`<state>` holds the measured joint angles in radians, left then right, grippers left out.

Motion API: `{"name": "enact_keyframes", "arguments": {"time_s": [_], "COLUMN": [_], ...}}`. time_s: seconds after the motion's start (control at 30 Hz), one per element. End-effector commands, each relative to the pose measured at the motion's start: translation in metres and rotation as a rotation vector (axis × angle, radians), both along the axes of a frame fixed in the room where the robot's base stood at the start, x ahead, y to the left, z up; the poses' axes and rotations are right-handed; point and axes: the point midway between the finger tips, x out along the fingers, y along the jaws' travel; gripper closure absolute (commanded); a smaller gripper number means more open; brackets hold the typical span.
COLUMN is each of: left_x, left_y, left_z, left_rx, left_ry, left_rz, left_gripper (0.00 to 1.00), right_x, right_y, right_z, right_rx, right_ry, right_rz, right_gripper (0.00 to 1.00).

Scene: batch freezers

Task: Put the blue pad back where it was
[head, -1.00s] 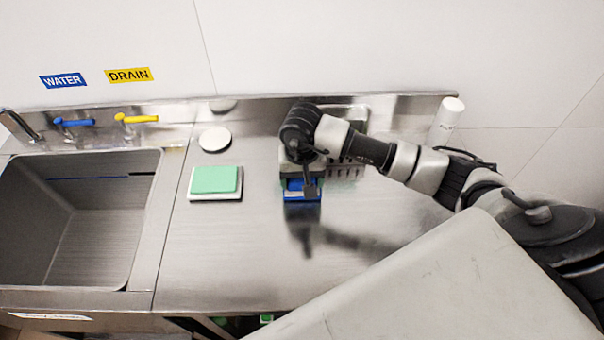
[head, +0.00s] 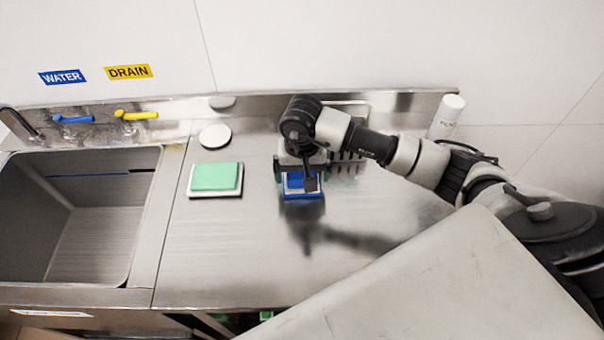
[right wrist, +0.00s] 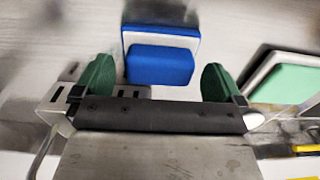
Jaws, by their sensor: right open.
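The blue pad (head: 296,180) lies on a white holder with a blue edge (head: 303,197) on the steel counter, partly hidden under my right gripper. In the right wrist view the blue pad (right wrist: 160,66) shows whole, on its white and blue holder (right wrist: 160,36). My right gripper (right wrist: 158,82) is open, with one green fingertip to each side of the pad's near edge, apart from it and holding nothing. In the head view my right gripper (head: 298,172) hangs over the pad from above. My left gripper is not in view.
A green pad (head: 214,176) lies on a white holder (head: 203,196) to the left. A round white disc (head: 215,137) is behind it. A sink (head: 75,215) is at far left. A white bottle (head: 447,117) stands at back right. The front counter is clear.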

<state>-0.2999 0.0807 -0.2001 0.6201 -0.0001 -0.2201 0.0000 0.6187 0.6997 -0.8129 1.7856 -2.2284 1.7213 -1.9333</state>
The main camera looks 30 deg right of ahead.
Motion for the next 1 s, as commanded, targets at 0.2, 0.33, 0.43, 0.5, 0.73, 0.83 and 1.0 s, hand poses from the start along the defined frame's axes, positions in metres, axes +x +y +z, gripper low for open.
{"name": "enact_keyframes", "arguments": {"time_s": [0.2, 0.33, 0.43, 0.5, 0.73, 0.83, 1.0], "left_x": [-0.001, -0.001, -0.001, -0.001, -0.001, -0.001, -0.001], "left_y": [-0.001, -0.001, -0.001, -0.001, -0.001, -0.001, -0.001], "left_z": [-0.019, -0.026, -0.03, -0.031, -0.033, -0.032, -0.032], "left_rx": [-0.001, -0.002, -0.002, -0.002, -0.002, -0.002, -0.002], "left_ry": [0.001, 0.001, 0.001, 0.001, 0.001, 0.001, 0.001], "left_rz": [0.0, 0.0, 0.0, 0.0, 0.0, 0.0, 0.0], "left_gripper": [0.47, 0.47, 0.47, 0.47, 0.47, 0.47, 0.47], "right_x": [0.002, 0.001, 0.001, 0.001, 0.0, 0.0, 0.0], "right_y": [-0.001, -0.001, 0.0, 0.0, 0.0, 0.0, 0.0], "right_z": [0.045, 0.072, 0.089, 0.098, 0.11, 0.11, 0.11], "right_rx": [-0.001, -0.001, 0.0, -0.001, -0.001, -0.001, -0.001], "right_ry": [-0.009, -0.007, -0.005, -0.004, 0.0, 0.0, 0.0], "right_rz": [0.002, 0.001, 0.001, 0.0, 0.0, -0.001, -0.001], "right_gripper": [0.0, 0.0, 0.0, 0.0, 0.0, 0.0, 0.0]}}
